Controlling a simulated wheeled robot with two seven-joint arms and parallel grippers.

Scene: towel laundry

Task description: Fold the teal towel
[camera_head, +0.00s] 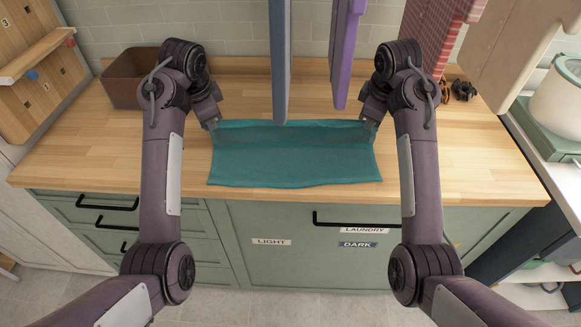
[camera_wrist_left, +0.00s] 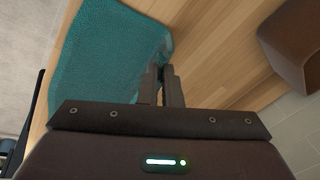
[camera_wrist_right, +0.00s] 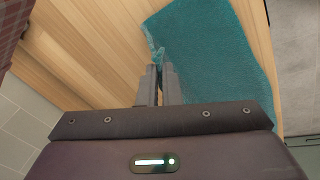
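The teal towel (camera_head: 290,160) lies on the wooden counter as a wide rectangle, its near edge close to the counter's front. A darker band runs along its far part. My left gripper (camera_head: 213,124) is at the far left corner, its fingers nearly together on the cloth. In the left wrist view the towel (camera_wrist_left: 105,55) bunches at the fingertips (camera_wrist_left: 162,72). My right gripper (camera_head: 369,125) is at the far right corner. In the right wrist view the towel (camera_wrist_right: 212,50) is crumpled at its nearly closed fingertips (camera_wrist_right: 158,68).
A brown bin (camera_head: 122,82) stands at the back left of the counter (camera_head: 470,150). Blue and purple hanging panels (camera_head: 280,60) come down over the towel's far side. Small dark items (camera_head: 461,90) sit at the back right. The counter is clear on both sides of the towel.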

